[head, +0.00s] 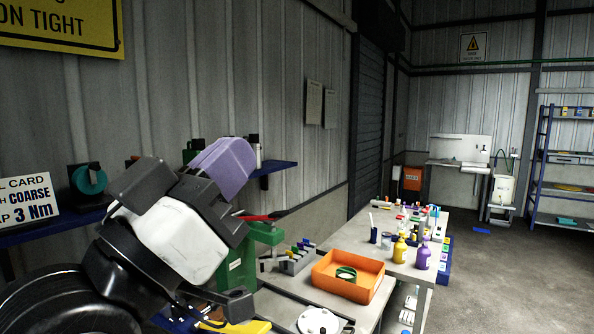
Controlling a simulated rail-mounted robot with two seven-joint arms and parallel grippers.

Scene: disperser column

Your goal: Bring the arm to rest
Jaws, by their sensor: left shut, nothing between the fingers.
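My left arm fills the lower left, with a large black round joint, a white link and dark grey blocks. My left gripper (237,303) is low at the arm's right side, partly hidden by the arm. It is shut with nothing in it, beside a green stand (236,274) and left of the orange tray (322,283). My right gripper and right arm are out of view.
The bench (414,264) holds a grey rack (293,264), a yellow bottle (400,251), a purple bottle (422,257) and several small items. A green ring (346,273) lies in the orange tray. A blue wall shelf (277,168) is behind the arm. Floor at right is mostly clear.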

